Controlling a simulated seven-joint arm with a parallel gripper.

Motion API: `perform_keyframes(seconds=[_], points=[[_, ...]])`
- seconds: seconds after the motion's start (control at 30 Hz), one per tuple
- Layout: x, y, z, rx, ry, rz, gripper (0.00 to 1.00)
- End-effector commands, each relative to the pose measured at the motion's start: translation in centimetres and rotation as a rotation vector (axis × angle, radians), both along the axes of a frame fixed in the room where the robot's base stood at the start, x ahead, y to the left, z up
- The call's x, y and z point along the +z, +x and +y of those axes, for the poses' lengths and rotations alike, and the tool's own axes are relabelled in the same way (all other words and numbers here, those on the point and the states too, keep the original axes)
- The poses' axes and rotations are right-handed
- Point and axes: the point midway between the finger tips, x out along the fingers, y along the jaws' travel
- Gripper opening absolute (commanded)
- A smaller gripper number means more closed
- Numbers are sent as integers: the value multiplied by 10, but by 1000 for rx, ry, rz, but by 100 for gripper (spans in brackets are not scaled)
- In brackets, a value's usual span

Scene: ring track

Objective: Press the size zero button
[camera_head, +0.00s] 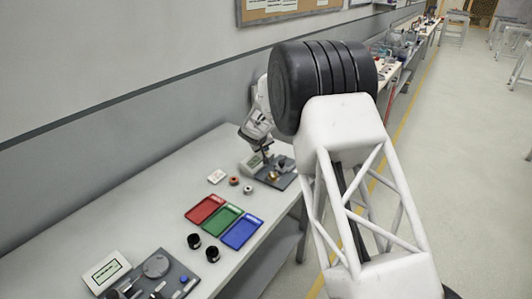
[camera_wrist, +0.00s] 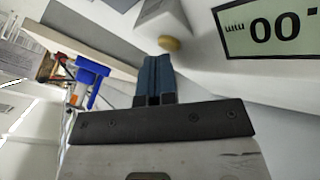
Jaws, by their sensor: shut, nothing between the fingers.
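A gauge housing with a display (camera_wrist: 270,29) reading zeros and "mm" fills the upper right of the wrist view. A small round tan button (camera_wrist: 169,43) sits on its pale face, left of the display; no label on it is readable. My gripper (camera_wrist: 156,62) is shut and empty, its dark fingertips just below and slightly left of the button in that view. I cannot tell whether they touch it. In the head view the gauge display (camera_head: 254,162) is small, at the far end of the bench, with my gripper (camera_head: 266,155) close beside it.
A dark fixture plate (camera_head: 280,182) lies by the gauge. Red (camera_head: 205,210), green (camera_head: 221,219) and blue (camera_head: 242,232) trays lie nearer on the bench. Dark cylinders (camera_head: 194,241) and another display unit (camera_head: 106,271) stand nearer still. A blue object (camera_wrist: 88,78) shows in the wrist view.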

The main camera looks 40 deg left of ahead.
Motion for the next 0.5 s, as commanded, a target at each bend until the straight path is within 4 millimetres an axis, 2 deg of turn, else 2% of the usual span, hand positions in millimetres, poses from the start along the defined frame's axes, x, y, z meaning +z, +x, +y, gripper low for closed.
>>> perform_keyframes(seconds=[0.5], points=[[8,0,0,1,-1,0,0]])
